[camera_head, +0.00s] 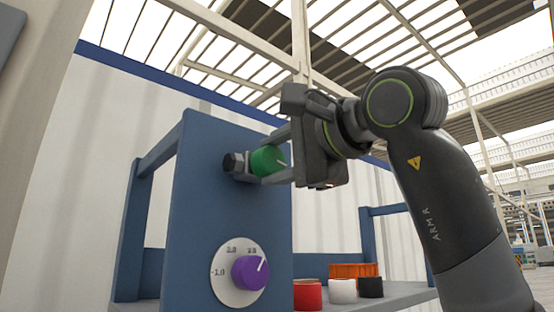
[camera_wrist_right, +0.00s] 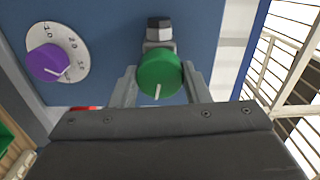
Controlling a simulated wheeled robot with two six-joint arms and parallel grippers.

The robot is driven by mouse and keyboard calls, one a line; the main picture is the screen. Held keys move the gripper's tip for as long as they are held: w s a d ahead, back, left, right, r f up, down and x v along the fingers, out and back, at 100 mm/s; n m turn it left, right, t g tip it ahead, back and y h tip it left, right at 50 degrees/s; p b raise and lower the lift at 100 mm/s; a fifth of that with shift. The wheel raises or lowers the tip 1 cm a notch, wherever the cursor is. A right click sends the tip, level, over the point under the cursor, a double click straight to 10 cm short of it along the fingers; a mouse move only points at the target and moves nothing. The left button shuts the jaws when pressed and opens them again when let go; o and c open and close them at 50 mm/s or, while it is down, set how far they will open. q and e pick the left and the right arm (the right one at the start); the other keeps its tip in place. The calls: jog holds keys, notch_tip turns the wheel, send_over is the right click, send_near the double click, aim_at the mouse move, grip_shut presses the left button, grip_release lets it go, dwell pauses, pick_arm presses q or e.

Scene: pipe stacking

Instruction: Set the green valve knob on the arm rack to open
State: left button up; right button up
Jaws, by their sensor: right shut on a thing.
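The green valve knob (camera_head: 268,161) sits on a dark fitting on the upper part of the blue rack panel (camera_head: 200,190). It also shows in the right wrist view (camera_wrist_right: 160,74), with a white mark on its face pointing toward the bottom of that picture. My right gripper (camera_head: 272,160) reaches in from the right and is shut on the green knob, with one finger on each side of it. The right wrist view shows its fingers (camera_wrist_right: 160,88) flanking the knob. My left gripper is not in view.
Below the green knob, a purple knob (camera_head: 250,272) sits on a white numbered dial (camera_head: 222,262). A shelf (camera_head: 400,294) to the right holds a red cap (camera_head: 307,296), a white cap (camera_head: 342,292), a black cap (camera_head: 370,288) and an orange item (camera_head: 352,270).

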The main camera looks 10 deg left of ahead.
jog(key=shift+n, duration=1.1)
jog(key=shift+f, duration=0.1)
jog(key=o, duration=1)
jog(key=shift+c, duration=0.2)
jog(key=shift+s+d, duration=0.15)
jog(key=shift+d, duration=0.1)
jog(key=b+v, duration=0.6)
jog(key=v, duration=1.1)
